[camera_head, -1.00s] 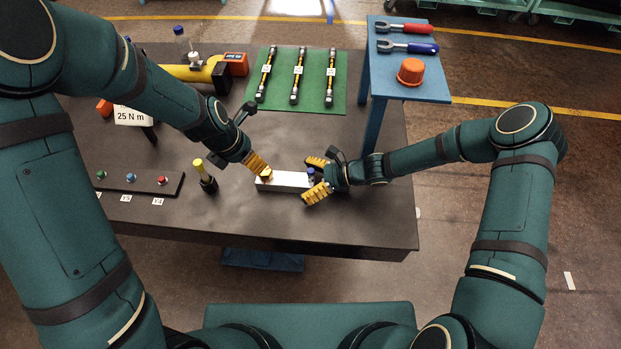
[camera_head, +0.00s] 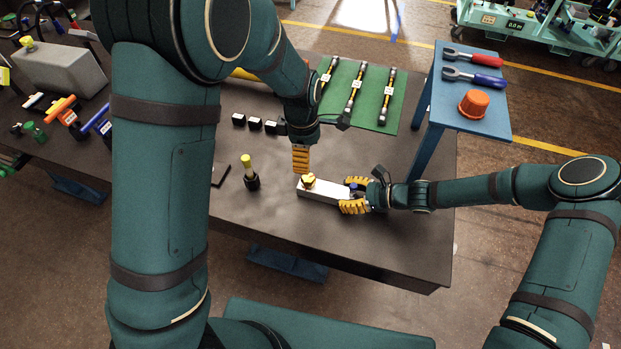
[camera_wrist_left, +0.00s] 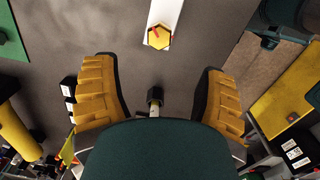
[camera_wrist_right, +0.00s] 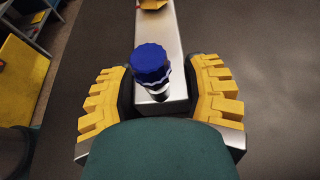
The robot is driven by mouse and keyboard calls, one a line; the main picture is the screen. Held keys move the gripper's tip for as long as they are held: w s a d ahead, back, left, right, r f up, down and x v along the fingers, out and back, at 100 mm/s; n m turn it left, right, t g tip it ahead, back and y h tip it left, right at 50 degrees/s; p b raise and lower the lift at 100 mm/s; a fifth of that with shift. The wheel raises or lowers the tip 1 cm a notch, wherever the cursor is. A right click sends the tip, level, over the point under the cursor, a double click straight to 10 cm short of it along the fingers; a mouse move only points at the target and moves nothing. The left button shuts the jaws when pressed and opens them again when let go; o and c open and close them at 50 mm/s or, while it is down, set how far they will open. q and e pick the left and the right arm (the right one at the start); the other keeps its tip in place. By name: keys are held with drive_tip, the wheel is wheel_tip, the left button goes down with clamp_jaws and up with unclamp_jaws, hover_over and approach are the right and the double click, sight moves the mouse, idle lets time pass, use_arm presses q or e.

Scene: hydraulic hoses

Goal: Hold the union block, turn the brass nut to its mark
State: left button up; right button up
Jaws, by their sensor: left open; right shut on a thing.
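The silver union block (camera_head: 328,195) lies on the dark table, with the hexagonal brass nut (camera_head: 309,182) at its left end. In the left wrist view the nut (camera_wrist_left: 159,37) shows a red line on its face. My right gripper (camera_head: 356,195) is shut on the block's right end, its fingers either side. A blue cap (camera_wrist_right: 151,64) stands on the block between those fingers. My left gripper (camera_head: 301,160) is just behind the nut in the head view. In its wrist view its fingers (camera_wrist_left: 157,68) are wide apart and empty, with the nut beyond them, not between them.
A dark post with a yellow top (camera_head: 248,173) stands left of the block. A green mat (camera_head: 378,105) with several hoses lies behind. A blue stand (camera_head: 445,115) at the right carries two wrenches and an orange cap (camera_head: 473,103). The table front is clear.

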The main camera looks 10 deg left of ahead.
sight(308, 177)
use_arm(q)
drive_tip(key=shift+m+y, duration=0.4)
drive_tip(key=shift+m, duration=0.5)
drive_tip(key=f, duration=1.1)
drive_tip(key=shift+w+d+f, duration=0.1)
drive_tip(key=shift+w, duration=0.1)
drive_tip(key=c, duration=1.2)
